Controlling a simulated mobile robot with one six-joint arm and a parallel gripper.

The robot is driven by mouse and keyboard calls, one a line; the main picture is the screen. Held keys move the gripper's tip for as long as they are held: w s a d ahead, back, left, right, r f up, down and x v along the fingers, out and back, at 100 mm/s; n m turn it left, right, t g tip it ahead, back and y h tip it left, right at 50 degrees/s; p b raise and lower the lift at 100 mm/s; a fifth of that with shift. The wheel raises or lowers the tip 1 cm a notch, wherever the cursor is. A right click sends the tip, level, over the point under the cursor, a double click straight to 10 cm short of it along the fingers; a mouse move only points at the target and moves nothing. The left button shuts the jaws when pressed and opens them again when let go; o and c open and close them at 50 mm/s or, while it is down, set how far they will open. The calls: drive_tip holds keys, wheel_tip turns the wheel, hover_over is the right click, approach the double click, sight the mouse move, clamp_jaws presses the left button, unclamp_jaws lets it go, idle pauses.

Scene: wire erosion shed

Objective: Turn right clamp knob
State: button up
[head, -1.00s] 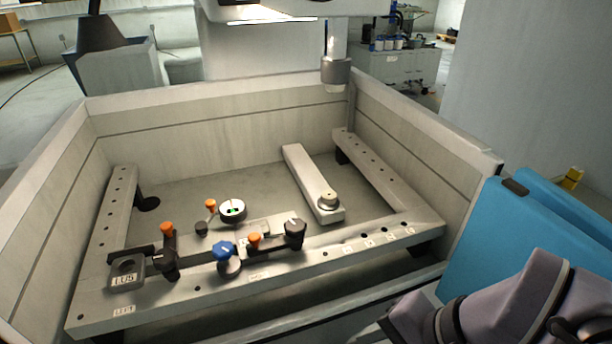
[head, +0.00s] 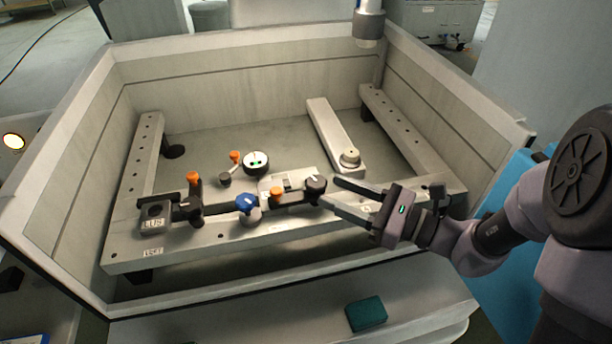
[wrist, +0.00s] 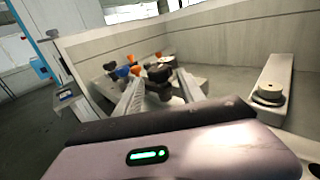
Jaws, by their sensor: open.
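The right clamp knob (head: 316,183) is black with a pale mark on top. It sits at the right end of the dark clamp bar on the front rail. My gripper (head: 329,190) is open and empty, reaching in from the right with its fingertips just beside the knob. In the wrist view the black knob (wrist: 158,74) shows between and ahead of the two fingers (wrist: 158,82). I cannot tell whether a finger touches it.
A blue knob (head: 246,203), orange knobs (head: 193,178) and a round dial gauge (head: 256,162) stand left of the black knob. A pale bar (head: 330,130) with a round fitting lies behind. Tank walls (head: 240,80) surround everything. A teal block (head: 366,313) lies on the front ledge.

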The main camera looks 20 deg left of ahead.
sight(307, 181)
drive_tip(key=b+x, duration=0.1)
drive_tip(key=x, duration=0.7)
clamp_jaws()
